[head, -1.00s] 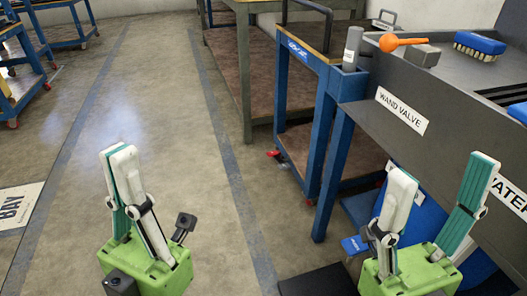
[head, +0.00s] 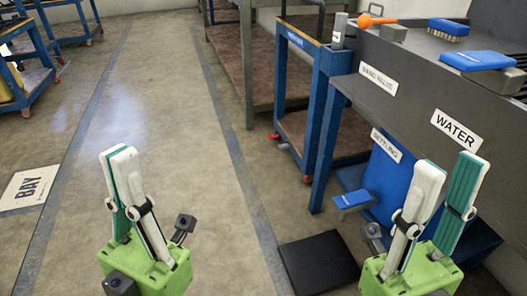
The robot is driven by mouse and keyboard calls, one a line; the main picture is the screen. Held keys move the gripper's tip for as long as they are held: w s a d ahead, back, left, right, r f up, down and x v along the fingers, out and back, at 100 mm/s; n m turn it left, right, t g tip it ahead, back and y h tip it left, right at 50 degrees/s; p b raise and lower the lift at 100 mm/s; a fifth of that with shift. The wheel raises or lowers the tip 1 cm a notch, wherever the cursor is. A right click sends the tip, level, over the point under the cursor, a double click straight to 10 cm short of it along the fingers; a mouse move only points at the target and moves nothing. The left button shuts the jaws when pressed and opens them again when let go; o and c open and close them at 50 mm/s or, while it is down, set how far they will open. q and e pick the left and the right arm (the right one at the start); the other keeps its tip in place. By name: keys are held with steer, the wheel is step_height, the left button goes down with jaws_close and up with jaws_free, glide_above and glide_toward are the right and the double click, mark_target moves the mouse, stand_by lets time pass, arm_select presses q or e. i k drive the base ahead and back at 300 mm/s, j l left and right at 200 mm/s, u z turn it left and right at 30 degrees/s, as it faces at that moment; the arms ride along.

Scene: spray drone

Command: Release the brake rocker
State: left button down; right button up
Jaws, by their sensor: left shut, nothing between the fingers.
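I cannot pick out the brake rocker for certain. A small blue tilted plate (head: 353,200) sticks out low beside a blue panel lettered "...TTLING" (head: 386,145), under the grey bench. My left gripper (head: 120,155) is shut and empty, pointing up over the open floor at the left. My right gripper (head: 450,170) is open and empty, its fingers a little apart, in front of the bench. It covers part of the blue panel and is apart from the small plate in the picture.
The grey bench (head: 400,110) carries an orange-ended wand valve (head: 375,20), a blue brush (head: 449,28) and a blue flat item (head: 477,60). A WATER label (head: 456,131) is on its front. A dark mat (head: 318,262) lies on the floor. The aisle at the left is clear.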

mark_target(281, 145)
steer(key=k+z, duration=0.25)
steer(key=i+z, duration=0.1)
steer(key=z, duration=1.3)
steer(key=i+j, duration=0.1)
steer(key=j, duration=0.45)
steer(key=i+j, duration=0.1)
steer(key=j, duration=0.45)
steer(key=i+j, duration=0.1)
steer(key=j, duration=0.5)
steer(key=i+j, duration=0.1)
steer(key=j, duration=0.45)
steer(key=i+j, duration=0.1)
steer(key=j, duration=0.45)
steer(key=i+j, duration=0.1)
steer(key=j, duration=0.45)
steer(key=i+j, duration=0.1)
steer(key=j, duration=0.45)
steer(key=i+j, duration=0.1)
steer(key=j, duration=0.5)
